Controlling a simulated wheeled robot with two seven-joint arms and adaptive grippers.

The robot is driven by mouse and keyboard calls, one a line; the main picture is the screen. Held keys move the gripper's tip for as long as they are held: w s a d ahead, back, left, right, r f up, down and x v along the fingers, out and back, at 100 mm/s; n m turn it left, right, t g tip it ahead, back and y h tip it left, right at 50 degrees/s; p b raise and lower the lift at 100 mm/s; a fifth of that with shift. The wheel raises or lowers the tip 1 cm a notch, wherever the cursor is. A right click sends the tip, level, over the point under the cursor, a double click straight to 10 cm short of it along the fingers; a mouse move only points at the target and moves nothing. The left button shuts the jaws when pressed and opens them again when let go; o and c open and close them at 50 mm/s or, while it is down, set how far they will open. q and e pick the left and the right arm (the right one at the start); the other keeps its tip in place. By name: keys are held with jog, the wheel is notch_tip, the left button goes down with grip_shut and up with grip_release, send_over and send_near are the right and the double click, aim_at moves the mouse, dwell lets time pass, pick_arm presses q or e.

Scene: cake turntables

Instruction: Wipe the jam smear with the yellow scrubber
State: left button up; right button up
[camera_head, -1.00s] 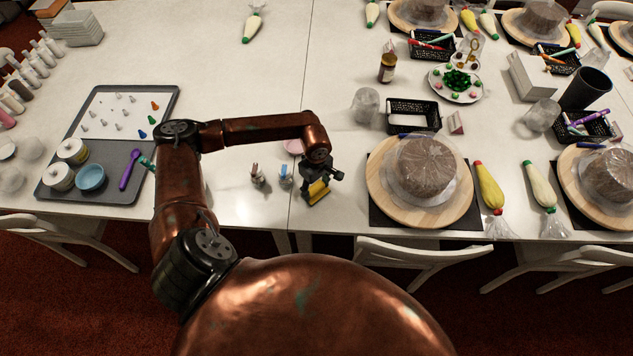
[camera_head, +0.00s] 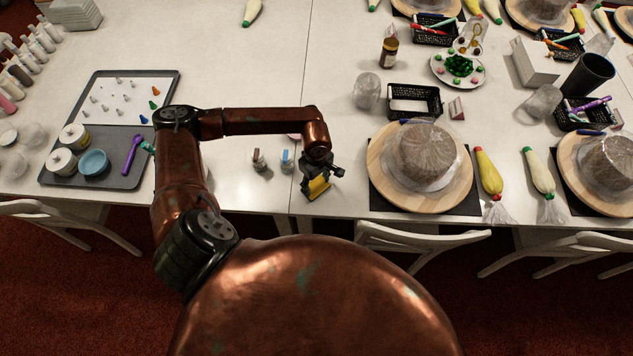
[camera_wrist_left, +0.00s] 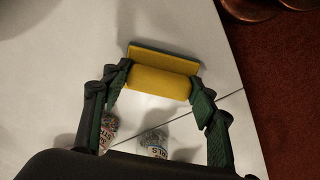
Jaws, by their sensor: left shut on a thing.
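My left gripper (camera_head: 318,182) is shut on the yellow scrubber (camera_head: 318,188), close to the table's front edge and left of the nearest cake. In the left wrist view the yellow scrubber (camera_wrist_left: 160,82) is a block with a flat plate, held crosswise between the two fingers. The white table top lies under it; I cannot tell whether it touches. A sliver of something pinkish (camera_head: 293,136) shows behind my forearm, mostly hidden; I cannot tell whether it is the jam smear. No other smear is clear. My right gripper is not in view.
A wrapped cake on a wooden turntable (camera_head: 380,178) stands to the right. A grey tray (camera_head: 122,178) is at the left. Chairs (camera_head: 420,240) line the front edge.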

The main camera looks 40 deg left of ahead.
pick_arm(q)
jog(key=shift+r+p, duration=1.25)
jog(key=shift+r, duration=1.75)
jog(key=shift+r+p, duration=0.6)
jog(key=shift+r, duration=0.9)
